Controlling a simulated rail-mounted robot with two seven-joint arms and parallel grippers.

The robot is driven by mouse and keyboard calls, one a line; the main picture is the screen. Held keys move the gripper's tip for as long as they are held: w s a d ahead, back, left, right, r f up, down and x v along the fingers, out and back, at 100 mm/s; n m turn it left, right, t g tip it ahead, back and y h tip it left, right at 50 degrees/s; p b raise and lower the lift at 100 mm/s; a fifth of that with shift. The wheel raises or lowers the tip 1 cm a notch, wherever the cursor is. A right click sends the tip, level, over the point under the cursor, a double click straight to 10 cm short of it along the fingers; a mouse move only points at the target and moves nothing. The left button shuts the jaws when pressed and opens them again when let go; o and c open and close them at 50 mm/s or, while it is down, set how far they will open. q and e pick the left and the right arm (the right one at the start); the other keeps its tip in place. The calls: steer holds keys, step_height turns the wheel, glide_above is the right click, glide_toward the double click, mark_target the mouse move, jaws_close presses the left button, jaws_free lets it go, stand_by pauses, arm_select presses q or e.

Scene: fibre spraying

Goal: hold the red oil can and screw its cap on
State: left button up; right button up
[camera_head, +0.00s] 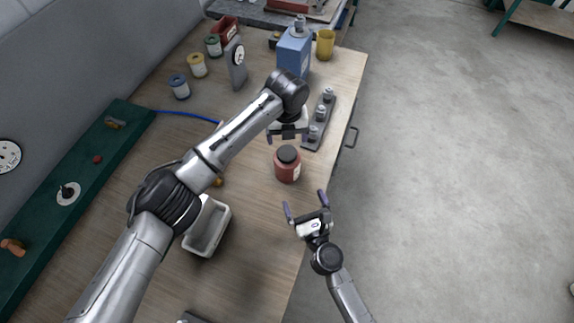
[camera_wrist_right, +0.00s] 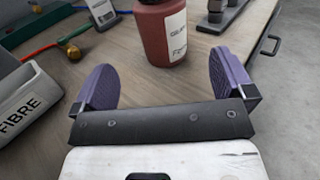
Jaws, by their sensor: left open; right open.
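The red oil can (camera_head: 287,172) stands upright on the wooden bench near its right edge, with a pale label on its side. A dark cap (camera_head: 288,154) sits on its top; I cannot tell how tight it is. My left gripper (camera_head: 288,138) is open just behind the can and above bench height, apart from the cap. My right gripper (camera_head: 305,203) is open and empty in front of the can. In the right wrist view the can (camera_wrist_right: 166,35) stands beyond the open fingers (camera_wrist_right: 163,65), roughly centred between them; its top is cut off.
A white bin (camera_head: 225,222) marked FIBRE stands left of the can. A dark rack with metal fittings (camera_head: 318,128) lies behind right. A blue canister (camera_head: 293,52) and yellow cup (camera_head: 325,43) stand at the back. Open floor lies right of the bench.

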mark_target(288, 162)
arm_select(q)
steer(key=shift+m, duration=0.3)
arm_select(e)
steer(key=shift+w+a, duration=0.1)
steer(key=x, duration=1.3)
steer(key=shift+w+a, duration=0.1)
steer(key=shift+w, duration=0.15)
steer(key=shift+c, duration=0.2)
